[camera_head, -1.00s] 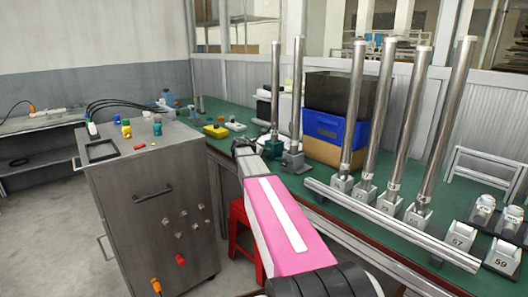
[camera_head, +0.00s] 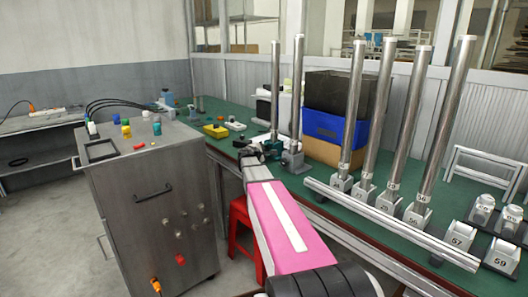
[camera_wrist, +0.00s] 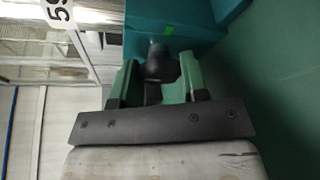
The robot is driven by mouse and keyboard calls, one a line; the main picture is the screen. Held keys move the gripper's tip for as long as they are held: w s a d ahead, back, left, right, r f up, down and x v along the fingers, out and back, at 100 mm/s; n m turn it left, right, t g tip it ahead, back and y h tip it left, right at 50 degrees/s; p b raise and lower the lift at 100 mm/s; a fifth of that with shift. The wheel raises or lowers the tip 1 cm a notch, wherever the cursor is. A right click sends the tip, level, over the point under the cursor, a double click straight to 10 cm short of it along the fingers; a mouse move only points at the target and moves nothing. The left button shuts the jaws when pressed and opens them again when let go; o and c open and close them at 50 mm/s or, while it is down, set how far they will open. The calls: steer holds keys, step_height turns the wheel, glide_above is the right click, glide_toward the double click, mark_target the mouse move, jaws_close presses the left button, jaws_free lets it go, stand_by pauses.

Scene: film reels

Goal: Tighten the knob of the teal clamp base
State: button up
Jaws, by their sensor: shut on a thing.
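The teal clamp base (camera_head: 272,149) stands on the green bench with a tall metal post upright in it. In the wrist view the teal base (camera_wrist: 180,22) fills the top middle, with a small bright green mark on its face. Its dark round knob (camera_wrist: 160,64) sticks out towards me. My gripper (camera_wrist: 157,72) has its green fingers on either side of the knob and is shut on it. In the head view my gripper (camera_head: 252,156) is at the near left side of the base, and the knob is hidden there.
A grey clamp base (camera_head: 293,160) with its own post stands close to the right. Several more posts stand in numbered bases further right, behind a long metal bar (camera_head: 390,224). A steel cabinet (camera_head: 150,205) is at left, with a red stool (camera_head: 241,225) beside it.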

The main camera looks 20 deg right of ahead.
steer(key=shift+f+m+t, duration=0.1)
steer(key=shift+m+t, duration=0.4)
steer(key=shift+m, duration=0.4)
steer(key=shift+s, duration=0.1)
steer(key=o, duration=0.9)
steer(key=v, duration=1)
steer(key=shift+s+a+f, duration=0.15)
steer(key=shift+s+a, duration=0.05)
steer(key=shift+a, duration=0.15)
